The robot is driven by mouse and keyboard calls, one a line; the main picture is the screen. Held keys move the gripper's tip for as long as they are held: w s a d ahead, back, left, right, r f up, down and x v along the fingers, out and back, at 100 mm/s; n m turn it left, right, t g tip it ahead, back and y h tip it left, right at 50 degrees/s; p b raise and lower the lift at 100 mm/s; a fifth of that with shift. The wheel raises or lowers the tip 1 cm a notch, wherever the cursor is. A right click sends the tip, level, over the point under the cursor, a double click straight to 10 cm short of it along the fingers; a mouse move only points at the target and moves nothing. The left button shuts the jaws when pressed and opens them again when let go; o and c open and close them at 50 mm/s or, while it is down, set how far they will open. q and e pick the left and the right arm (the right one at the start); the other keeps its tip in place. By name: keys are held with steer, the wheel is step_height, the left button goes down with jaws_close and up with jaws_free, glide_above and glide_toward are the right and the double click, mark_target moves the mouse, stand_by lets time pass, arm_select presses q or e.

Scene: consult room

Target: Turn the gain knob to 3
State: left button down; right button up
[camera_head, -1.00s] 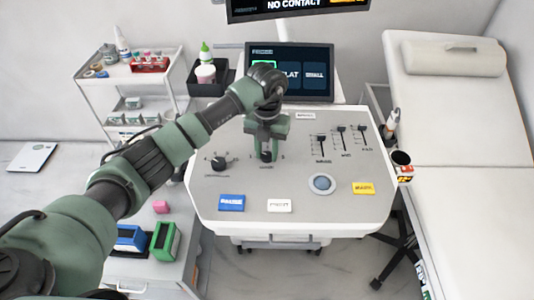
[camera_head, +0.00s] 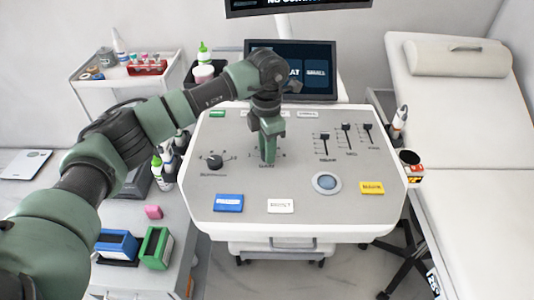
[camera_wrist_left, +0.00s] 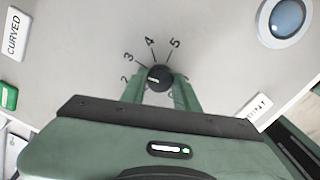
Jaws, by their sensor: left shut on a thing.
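The gain knob (camera_wrist_left: 160,77) is a small black dial on the grey console panel, seen between my fingers in the left wrist view. Numbers 2, 3, 4 and 5 are printed around it. Its white mark points left, close to the 2 rather than the 3. My left gripper (camera_wrist_left: 164,92) is shut on the knob, a green finger on each side. In the head view my left gripper (camera_head: 268,154) reaches down to the panel from above and hides the knob; a label shows just below it. My right gripper is not in view.
The console (camera_head: 330,210) also has another black knob (camera_head: 215,161), sliders (camera_head: 346,134), a round button (camera_head: 327,183), and blue (camera_head: 229,203), white (camera_head: 281,206) and yellow (camera_head: 372,187) buttons. A screen (camera_head: 310,72) stands behind. A couch (camera_head: 470,170) is at right, a trolley (camera_head: 130,72) at left.

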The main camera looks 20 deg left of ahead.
arm_select(q)
steer(key=shift+w+r+m+b, duration=0.1)
steer(key=shift+m+b, duration=0.45)
steer(key=shift+m, duration=0.65)
steer(key=c, duration=1.1)
jaws_free()
steer(key=shift+o, duration=0.2)
step_height(320, 180, up, 8)
steer(key=shift+f+b, duration=0.1)
steer(key=shift+b, duration=0.45)
